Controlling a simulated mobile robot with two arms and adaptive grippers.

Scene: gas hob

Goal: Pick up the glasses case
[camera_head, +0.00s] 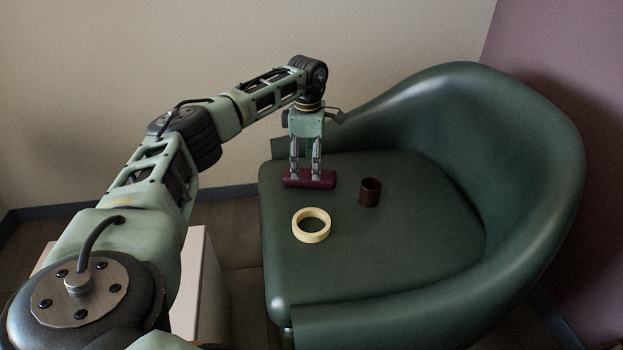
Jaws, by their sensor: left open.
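The glasses case (326,182) is a dark red, elongated case lying on the seat of the green armchair, near the seat's back left edge. My left gripper (306,176) points straight down over it, with its fingertips at the case. The gripper is open, and its fingers overlap the case in this view. I cannot tell whether they touch it. My right gripper is not in view.
The green armchair (420,255) has a high curved back and arm on the right. A cream tape ring (298,226) and a dark brown cup (370,192) stand on the seat close to the case. The front of the seat is clear.

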